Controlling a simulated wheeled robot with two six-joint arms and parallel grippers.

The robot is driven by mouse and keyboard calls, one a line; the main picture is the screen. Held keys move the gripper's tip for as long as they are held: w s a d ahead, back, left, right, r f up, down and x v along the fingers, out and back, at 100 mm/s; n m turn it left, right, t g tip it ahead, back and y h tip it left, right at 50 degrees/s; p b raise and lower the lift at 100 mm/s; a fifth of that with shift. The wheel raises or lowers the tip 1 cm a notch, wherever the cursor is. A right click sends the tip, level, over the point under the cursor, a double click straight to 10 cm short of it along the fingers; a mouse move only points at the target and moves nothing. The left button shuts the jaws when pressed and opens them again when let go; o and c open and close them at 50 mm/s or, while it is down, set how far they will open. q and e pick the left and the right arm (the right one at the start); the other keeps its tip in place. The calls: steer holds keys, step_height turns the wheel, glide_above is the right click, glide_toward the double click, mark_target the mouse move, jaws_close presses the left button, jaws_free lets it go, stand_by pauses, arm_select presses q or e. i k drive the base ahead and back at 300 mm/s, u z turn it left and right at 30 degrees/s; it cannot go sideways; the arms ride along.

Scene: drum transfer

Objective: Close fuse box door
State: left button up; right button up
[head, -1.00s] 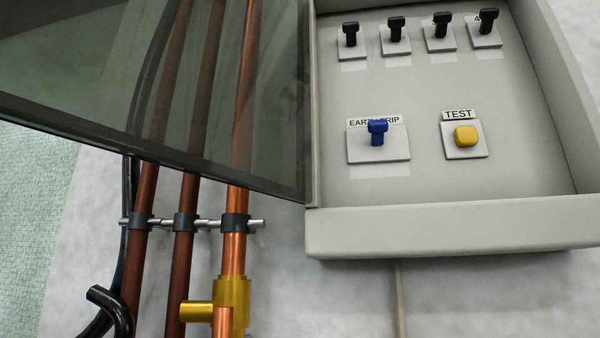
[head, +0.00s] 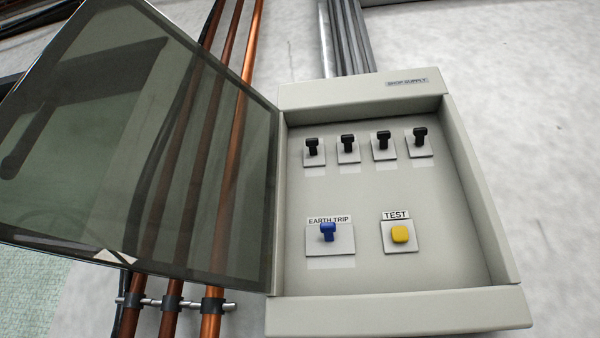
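The fuse box (head: 395,318) is a pale grey case on the wall, right of centre in the head view. Its door (head: 150,140) is a dark see-through panel, hinged on the box's left side and swung wide open to the left. Inside are a row of several black switches (head: 348,145), a blue earth trip switch (head: 327,232) and a yellow test button (head: 400,233). Neither of my grippers is in view.
Copper pipes (head: 245,85) run up the wall behind the door, held by a clamp bar (head: 172,303) below it. Grey conduits (head: 345,40) enter the box from above. The wall (head: 540,110) right of the box is bare.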

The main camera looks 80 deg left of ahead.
mark_target(126, 144)
steer(key=z, duration=0.4)
steer(key=k, duration=1.3)
steer(key=u, duration=1.4)
